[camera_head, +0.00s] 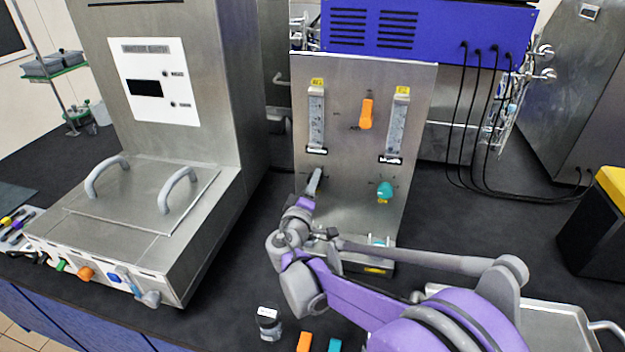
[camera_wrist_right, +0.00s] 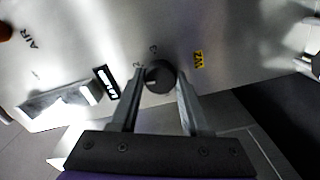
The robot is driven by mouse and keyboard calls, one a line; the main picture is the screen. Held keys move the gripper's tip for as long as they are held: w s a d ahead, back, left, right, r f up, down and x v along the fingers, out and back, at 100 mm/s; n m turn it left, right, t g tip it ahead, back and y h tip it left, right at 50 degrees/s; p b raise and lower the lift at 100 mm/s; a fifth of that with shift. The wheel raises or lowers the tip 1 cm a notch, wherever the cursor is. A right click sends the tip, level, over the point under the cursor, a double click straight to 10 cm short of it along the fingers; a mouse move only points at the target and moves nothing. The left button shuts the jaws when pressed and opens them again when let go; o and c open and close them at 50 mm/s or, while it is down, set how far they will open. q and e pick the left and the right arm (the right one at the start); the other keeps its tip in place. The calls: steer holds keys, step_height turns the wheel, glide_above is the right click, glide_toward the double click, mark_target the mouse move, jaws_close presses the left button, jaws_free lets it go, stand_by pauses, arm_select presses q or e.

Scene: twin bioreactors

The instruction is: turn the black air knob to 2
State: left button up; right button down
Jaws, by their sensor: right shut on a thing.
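The black air knob (camera_wrist_right: 159,77) shows in the right wrist view on the steel panel, between the two fingertips of my right gripper (camera_wrist_right: 161,88). The gripper is shut on it, one finger at each side. A light mark shows on the knob's face, but I cannot tell which number it points to. In the head view my right gripper (camera_head: 314,184) is at the lower left of the upright panel (camera_head: 345,180), below the left flow meter (camera_head: 316,118), and hides the knob. My left gripper is not in view.
An orange knob (camera_head: 366,114) and a teal knob (camera_head: 385,189) stick out of the same panel. The right flow meter (camera_head: 398,120) is above the teal knob. A steel machine with two handles (camera_head: 135,225) stands at left. A small dark bottle (camera_head: 269,325) stands in front.

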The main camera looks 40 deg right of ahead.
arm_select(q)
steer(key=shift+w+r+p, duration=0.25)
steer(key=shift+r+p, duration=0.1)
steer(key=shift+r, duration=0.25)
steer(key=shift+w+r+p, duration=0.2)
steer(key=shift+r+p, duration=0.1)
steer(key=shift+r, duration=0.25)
arm_select(e)
steer(key=shift+m, duration=1.8)
steer(key=shift+c, duration=1.9)
jaws_free()
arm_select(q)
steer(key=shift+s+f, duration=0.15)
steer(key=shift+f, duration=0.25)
arm_select(e)
steer(key=v, duration=1.1)
